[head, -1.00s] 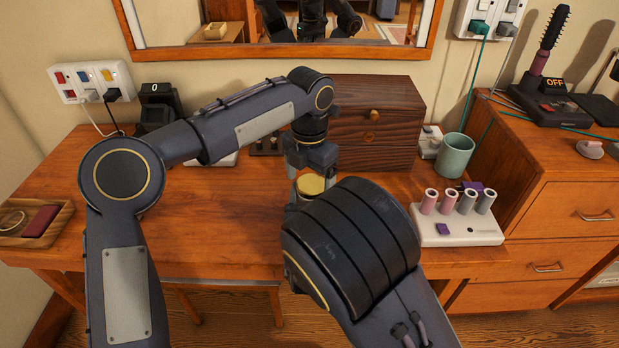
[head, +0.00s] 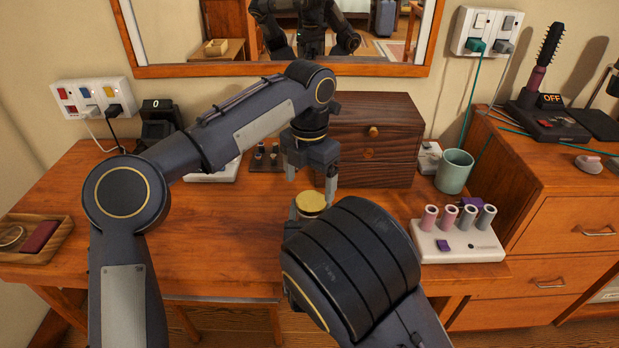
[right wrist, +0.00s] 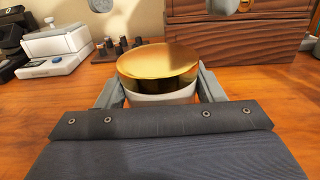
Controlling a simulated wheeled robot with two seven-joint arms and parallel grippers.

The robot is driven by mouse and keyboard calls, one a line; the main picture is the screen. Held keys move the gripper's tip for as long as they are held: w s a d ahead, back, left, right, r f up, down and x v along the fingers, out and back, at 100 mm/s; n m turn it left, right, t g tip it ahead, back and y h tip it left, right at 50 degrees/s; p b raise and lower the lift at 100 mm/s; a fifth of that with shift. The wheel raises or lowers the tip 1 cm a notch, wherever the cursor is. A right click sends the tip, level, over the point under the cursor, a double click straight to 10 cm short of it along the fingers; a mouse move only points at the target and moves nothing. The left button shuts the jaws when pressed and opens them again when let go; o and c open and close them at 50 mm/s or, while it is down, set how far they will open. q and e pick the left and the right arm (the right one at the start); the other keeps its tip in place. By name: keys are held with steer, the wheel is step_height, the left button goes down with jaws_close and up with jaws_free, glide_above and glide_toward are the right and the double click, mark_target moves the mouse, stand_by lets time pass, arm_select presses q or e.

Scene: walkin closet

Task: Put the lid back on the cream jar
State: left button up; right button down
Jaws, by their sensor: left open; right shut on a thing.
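The cream jar (right wrist: 160,99) is white and stands upright between the fingers of my right gripper (right wrist: 160,92), which is shut on it. The gold lid (right wrist: 158,64) sits on top of the jar and looks about level; whether it is fully seated I cannot tell. In the head view the lid (head: 311,202) shows just beyond my right wrist, which hides most of the jar and right gripper. My left gripper (head: 311,180) is open and empty, pointing down above the lid and apart from it. Its fingertips also show at the top of the right wrist view.
A dark wooden box (head: 370,140) stands close behind the left gripper. A green cup (head: 454,172) and a white roller stand (head: 457,242) are to the right. A wooden tray (head: 62,238) lies far left. The desk's left-middle is clear.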

arm_select(q)
steer(key=n, duration=0.6)
steer(key=shift+r+n, duration=0.1)
steer(key=shift+n, duration=0.3)
steer(key=n, duration=0.5)
steer(key=shift+d+r, duration=0.1)
steer(key=shift+r, duration=0.05)
steer(key=n, duration=0.5)
steer(key=shift+r, duration=0.1)
steer(key=n, duration=0.2)
steer(key=shift+w+r+n, duration=0.1)
steer(key=shift+n, duration=0.2)
steer(key=n, duration=0.5)
steer(key=shift+r, duration=0.15)
steer(key=n, duration=0.5)
steer(key=shift+d+r, duration=0.1)
steer(key=shift+r, duration=0.05)
steer(key=n, duration=0.7)
steer(key=shift+w+r+n, duration=0.1)
steer(key=shift+r+n, duration=0.2)
steer(key=n, duration=0.5)
steer(key=shift+r, duration=0.25)
steer(key=n, duration=0.6)
steer(key=shift+r, duration=0.3)
